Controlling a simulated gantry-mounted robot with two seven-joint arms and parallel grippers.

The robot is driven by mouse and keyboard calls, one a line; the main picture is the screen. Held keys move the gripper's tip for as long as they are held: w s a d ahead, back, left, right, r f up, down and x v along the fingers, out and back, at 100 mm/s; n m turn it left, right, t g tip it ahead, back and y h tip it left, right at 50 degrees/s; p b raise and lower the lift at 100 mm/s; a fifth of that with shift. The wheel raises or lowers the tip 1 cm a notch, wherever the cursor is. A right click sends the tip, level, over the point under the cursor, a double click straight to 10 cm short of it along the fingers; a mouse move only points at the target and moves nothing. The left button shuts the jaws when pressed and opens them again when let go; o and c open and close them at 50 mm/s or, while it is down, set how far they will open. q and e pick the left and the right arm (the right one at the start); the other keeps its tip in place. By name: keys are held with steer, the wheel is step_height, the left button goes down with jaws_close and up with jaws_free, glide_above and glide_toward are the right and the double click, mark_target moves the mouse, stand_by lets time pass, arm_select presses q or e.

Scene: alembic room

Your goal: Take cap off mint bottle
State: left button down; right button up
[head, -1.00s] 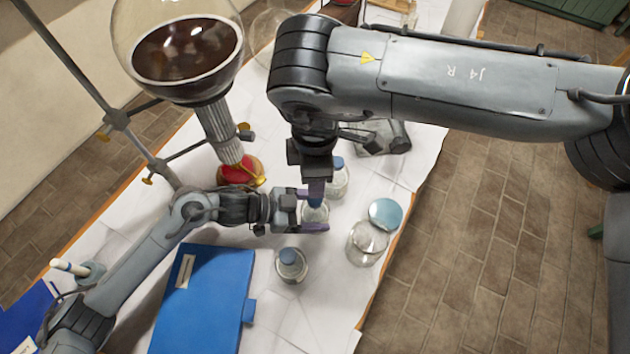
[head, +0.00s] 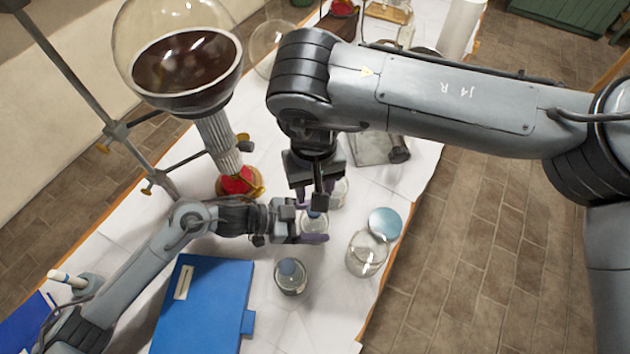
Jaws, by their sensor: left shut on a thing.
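A small clear bottle (head: 313,225) stands between the purple fingers of my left gripper (head: 314,229), which is shut on it from the left. Its blue cap (head: 315,213) is partly hidden under my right gripper (head: 316,203). The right gripper points down right over the cap; I cannot tell whether its fingers are closed on it. A third small bottle (head: 341,192) is mostly hidden behind the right gripper. No label is readable, so I cannot tell which is mint.
A wide glass jar (head: 366,256) and a light blue disc (head: 385,223) are near the table's right edge. A blue folder (head: 203,303) lies at front left. White table surface is clear at front right.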

steer(key=shift+f, duration=3.7)
steer(key=shift+c, duration=0.2)
